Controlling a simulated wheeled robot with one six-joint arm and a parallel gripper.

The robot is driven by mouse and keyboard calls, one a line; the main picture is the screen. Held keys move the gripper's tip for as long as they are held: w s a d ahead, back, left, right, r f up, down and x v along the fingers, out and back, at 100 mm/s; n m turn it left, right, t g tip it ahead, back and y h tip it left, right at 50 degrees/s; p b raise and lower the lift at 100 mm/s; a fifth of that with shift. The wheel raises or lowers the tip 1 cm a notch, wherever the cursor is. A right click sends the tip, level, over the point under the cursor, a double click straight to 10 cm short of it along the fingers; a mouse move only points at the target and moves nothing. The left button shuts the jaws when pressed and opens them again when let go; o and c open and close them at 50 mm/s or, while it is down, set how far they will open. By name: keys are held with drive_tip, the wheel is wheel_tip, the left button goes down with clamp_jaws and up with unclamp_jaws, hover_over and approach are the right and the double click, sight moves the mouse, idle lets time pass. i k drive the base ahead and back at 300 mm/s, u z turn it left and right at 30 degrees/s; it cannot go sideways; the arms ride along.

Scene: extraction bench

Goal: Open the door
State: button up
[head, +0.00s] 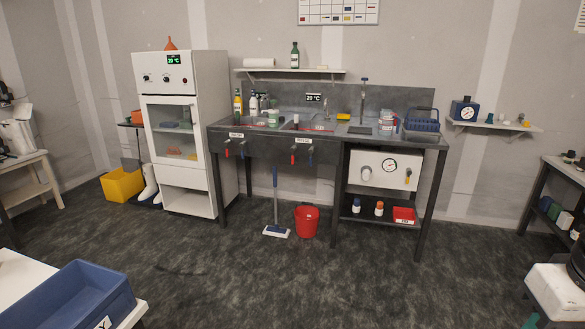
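A tall white cabinet (210,95) stands left of the bench in the head view. Its door (170,113) has a white frame and a glass pane and looks shut. Several small items show on shelves behind the glass. The door's handle is too small to make out clearly. Above the door is a panel (165,75) with dark knobs and a green display reading 20 °C. Below it is an open compartment (188,201). A white box (398,158) with a gauge sits under the bench's right side; I cannot tell whether its front is a door. My gripper is not in view.
A grey sink bench (330,130) stands right of the cabinet. A yellow bin (122,185) and white boots (150,184) are left of the cabinet. A blue crate (75,295) is near left. The middle floor is clear.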

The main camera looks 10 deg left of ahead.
sight(192, 102)
drive_tip(key=u, duration=0.1)
drive_tip(key=i, duration=1.95)
drive_tip(key=u, duration=0.75)
drive_tip(key=i, duration=2.3)
drive_tip(key=u, duration=0.95)
drive_tip(key=i, duration=1.1)
drive_tip(key=u, duration=0.2)
